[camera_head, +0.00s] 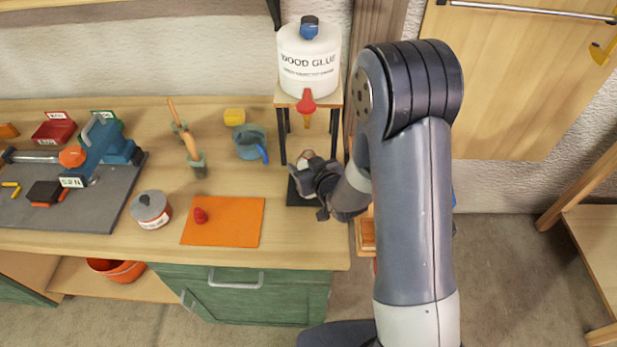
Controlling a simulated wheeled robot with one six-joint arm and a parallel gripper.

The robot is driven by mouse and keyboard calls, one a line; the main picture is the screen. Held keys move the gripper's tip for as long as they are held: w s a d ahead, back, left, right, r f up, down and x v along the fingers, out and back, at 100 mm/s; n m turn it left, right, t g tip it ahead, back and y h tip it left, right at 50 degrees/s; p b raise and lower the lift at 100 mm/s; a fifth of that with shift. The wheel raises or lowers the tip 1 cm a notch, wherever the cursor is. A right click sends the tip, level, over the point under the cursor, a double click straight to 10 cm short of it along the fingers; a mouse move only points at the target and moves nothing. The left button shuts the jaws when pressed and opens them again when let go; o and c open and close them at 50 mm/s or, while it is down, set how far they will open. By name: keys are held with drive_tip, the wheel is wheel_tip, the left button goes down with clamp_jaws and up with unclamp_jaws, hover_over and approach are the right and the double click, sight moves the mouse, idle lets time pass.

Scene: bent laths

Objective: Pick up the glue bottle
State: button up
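A large white container labelled WOOD GLUE (309,62) stands on a small raised wooden stand, with a red tap (306,103) at its front. Below the tap, a small pale, round-topped object (305,158) shows just behind my gripper (308,183); it may be the glue bottle, but most of it is hidden. My gripper is over the black pad (296,196) under the stand. I cannot tell whether its fingers are apart or closed on that object. A small red cap-like piece (200,215) sits on an orange mat (238,222).
A blue clamp tool (99,150) sits on a dark board at far left. The stand's legs flank my gripper.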

drive_tip(key=c, duration=0.5)
drive_tip(key=shift+r, duration=0.15)
